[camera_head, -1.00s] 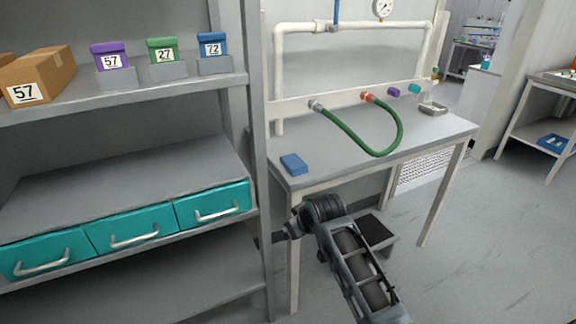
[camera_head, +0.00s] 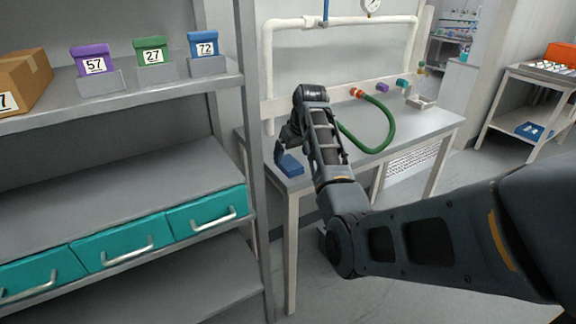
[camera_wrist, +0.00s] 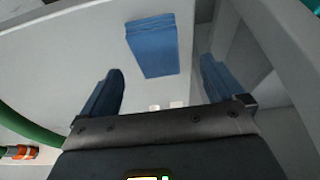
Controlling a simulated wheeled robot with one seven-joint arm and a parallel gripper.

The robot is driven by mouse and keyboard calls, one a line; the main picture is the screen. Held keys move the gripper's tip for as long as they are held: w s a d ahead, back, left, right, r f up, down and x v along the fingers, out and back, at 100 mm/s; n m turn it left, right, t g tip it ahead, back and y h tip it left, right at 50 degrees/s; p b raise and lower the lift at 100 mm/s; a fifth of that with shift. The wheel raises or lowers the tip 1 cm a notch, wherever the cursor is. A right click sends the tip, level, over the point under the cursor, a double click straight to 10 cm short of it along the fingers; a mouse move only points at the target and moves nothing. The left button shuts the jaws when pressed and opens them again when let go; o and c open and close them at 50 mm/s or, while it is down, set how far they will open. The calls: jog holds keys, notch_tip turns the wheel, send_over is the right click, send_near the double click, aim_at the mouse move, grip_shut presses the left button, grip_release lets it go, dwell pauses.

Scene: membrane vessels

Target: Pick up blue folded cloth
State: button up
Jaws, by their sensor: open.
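The blue folded cloth (camera_head: 290,165) lies flat on the near left corner of the grey table (camera_head: 400,131). In the wrist view the cloth (camera_wrist: 152,45) is ahead of my gripper, between the lines of its two fingers and beyond their tips. My gripper (camera_wrist: 158,88) is open and empty, with blue fingers apart. In the head view my gripper (camera_head: 282,148) is close above the cloth at the table's left end, partly hidden by my wrist. I cannot tell the exact gap between fingers and cloth.
A green hose (camera_head: 385,132) curves over the table, with an orange fitting (camera_head: 357,93). A shelf unit with teal drawers (camera_head: 206,214) stands close on the left, its post (camera_head: 252,160) near the table corner. White pipes (camera_head: 268,75) rise behind the table.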

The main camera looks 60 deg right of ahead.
aim_at(290, 163)
jog(key=x, duration=0.4)
jog(key=shift+d+p, duration=0.3)
jog(key=shift+p, duration=0.05)
jog(key=shift+w+d+f, duration=0.1)
jog(key=shift+w+f, duration=0.1)
jog(key=shift+f, duration=0.25)
jog(key=shift+f, duration=0.1)
jog(key=shift+c, duration=0.3)
jog(key=c, duration=1.1)
